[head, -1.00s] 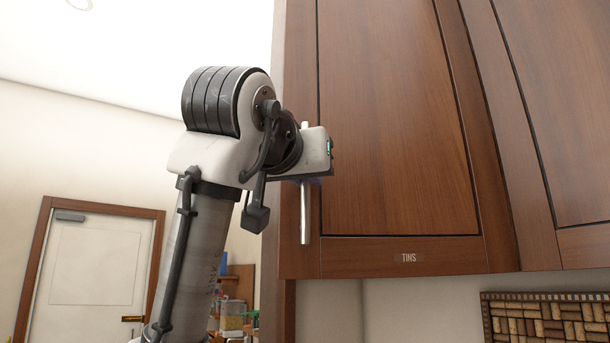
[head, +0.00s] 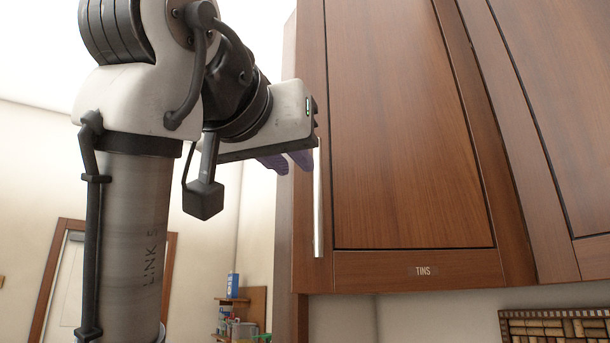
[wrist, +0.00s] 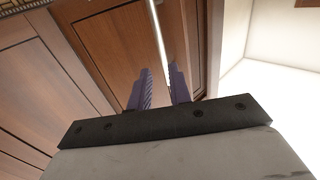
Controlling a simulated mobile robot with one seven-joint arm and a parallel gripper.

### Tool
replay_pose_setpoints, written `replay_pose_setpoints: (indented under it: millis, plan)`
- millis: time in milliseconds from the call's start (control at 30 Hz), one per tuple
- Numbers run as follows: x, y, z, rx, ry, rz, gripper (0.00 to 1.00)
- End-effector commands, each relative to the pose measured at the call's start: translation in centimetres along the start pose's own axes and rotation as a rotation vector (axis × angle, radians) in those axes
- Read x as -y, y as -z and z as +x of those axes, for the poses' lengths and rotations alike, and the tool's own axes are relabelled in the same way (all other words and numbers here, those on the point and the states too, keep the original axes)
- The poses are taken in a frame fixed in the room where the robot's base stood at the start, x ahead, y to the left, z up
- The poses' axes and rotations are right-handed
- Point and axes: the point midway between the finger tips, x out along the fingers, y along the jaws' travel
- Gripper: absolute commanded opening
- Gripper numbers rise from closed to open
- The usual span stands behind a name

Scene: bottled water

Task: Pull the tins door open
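The tins door (head: 405,130) is a brown wooden cabinet door with a small "TINS" label (head: 423,271) at its bottom. It looks closed. Its slim silver upright handle (head: 318,205) is near the door's left edge. My gripper (head: 289,165) is just left of the handle's upper part, with its purple fingers apart. In the wrist view, the handle (wrist: 158,40) runs in line with the gap between the fingers (wrist: 160,78). I see no finger clearly pressed on it. The handle's upper end is partly hidden by my gripper in the head view.
Another cabinet door (head: 560,110) adjoins on the right. A cork-patterned board (head: 560,325) hangs below it. A shelf with small goods (head: 238,315) and a white room door (head: 70,290) are at the back left. The space left of the cabinet is open.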

Motion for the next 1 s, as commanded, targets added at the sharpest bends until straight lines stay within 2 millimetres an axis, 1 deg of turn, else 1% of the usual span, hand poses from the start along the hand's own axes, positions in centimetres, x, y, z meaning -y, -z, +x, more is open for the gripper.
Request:
replay_pose_setpoints:
  millis: [33, 100, 233, 867, 967, 1000]
  plan:
    - [0.0, 0.3, -0.8, -0.001, 0.0, 0.001, 0.2]
    - [0.0, 0.3, -1.5, -0.001, 0.0, 0.001, 0.2]
    - [0.0, 0.1, -2.3, 0.0, 0.0, 0.0, 0.2]
    - [0.1, 0.0, -2.4, -0.001, 0.0, -0.001, 0.2]
    - [1.6, -0.4, -1.7, -0.044, 0.004, -0.019, 0.2]
    - [2.6, -0.6, -1.4, -0.077, 0.009, -0.032, 0.2]
